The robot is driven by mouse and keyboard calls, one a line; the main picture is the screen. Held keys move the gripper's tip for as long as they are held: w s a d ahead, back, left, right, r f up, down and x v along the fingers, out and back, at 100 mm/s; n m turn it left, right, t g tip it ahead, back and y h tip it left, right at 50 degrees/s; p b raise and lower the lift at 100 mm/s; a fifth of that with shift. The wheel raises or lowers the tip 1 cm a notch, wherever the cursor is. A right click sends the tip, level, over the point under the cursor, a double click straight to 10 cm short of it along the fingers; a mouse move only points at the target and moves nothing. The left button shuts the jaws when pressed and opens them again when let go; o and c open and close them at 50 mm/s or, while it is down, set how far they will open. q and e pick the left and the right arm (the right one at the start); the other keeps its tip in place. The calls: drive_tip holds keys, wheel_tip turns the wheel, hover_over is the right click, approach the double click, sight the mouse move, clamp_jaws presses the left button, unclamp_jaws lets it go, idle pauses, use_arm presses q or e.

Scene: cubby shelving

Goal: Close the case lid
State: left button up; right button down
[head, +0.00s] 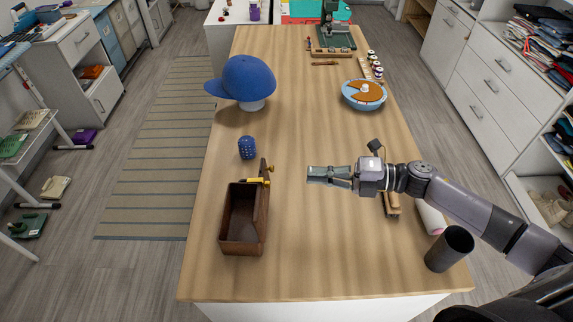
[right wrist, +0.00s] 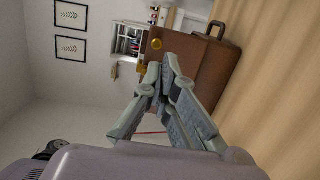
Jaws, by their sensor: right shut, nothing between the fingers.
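The brown case (head: 228,247) stands open at the front left of the wooden table, and I see into its dark inside. It has yellow metal fittings at its far end, near a thin upright brown part; I cannot tell clearly how the lid lies. In the right wrist view the brown case (right wrist: 220,62) shows tilted, with a dark handle and a round gold fitting. My right gripper (head: 309,173) is shut and empty above the table, to the right of the case and apart from it. My left gripper is not in view.
A blue dotted cup-like object (head: 247,148) stands just behind the case, and a blue cap (head: 243,79) farther back. A pie (head: 364,94) is at the back right. A dark cup (head: 450,248) stands at the front right.

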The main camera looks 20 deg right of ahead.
sight(267, 198)
drive_tip(key=p+x, duration=0.3)
drive_tip(key=x, duration=0.4)
drive_tip(key=shift+w+a, duration=0.15)
drive_tip(key=shift+w, duration=0.1)
